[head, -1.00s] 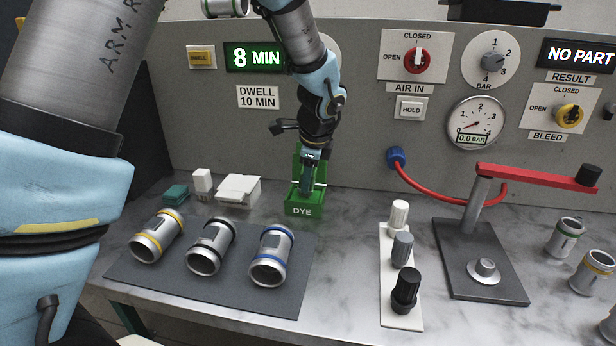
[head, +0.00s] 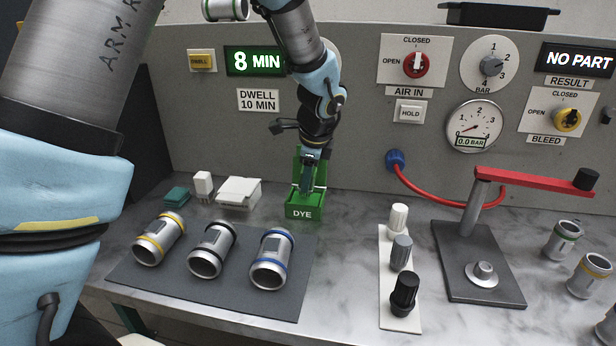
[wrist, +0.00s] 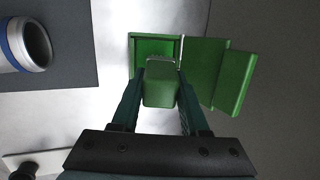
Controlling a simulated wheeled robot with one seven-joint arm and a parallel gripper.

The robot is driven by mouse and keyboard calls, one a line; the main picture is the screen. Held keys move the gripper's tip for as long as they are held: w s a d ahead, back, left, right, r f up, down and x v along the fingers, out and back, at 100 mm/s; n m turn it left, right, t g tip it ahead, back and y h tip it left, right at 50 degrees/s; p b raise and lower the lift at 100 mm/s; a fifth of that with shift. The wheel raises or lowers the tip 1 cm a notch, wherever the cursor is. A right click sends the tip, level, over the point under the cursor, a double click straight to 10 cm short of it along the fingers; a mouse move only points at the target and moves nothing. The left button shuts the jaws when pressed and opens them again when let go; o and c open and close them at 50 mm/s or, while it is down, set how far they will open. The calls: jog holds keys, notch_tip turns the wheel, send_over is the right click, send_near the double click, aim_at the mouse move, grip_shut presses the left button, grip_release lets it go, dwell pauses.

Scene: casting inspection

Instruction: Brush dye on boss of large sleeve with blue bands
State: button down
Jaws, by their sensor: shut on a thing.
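The large sleeve with blue bands (head: 271,259) lies at the right of the dark mat, a grey patch on its upper side. Its blue-banded end shows at the upper left of the wrist view (wrist: 30,45). The green dye box (head: 303,211) stands behind the mat with its lid up; it also shows in the wrist view (wrist: 140,45). My gripper (head: 307,188) points down at the box. In the wrist view its fingers (wrist: 160,95) are shut on a green block-shaped handle, probably the dye brush. The handle's lower end is hidden at the box.
Yellow-banded (head: 158,238) and black-banded (head: 211,250) sleeves lie left on the mat (head: 230,293). White boxes (head: 238,192) stand behind them. A white strip with several knobs (head: 400,322) and a red-levered clamp (head: 480,262) stand right. The panel wall is close behind the dye box.

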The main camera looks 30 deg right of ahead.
jog(key=shift+r+p, duration=2.25)
jog(key=shift+r, duration=0.75)
jog(key=shift+f, duration=0.1)
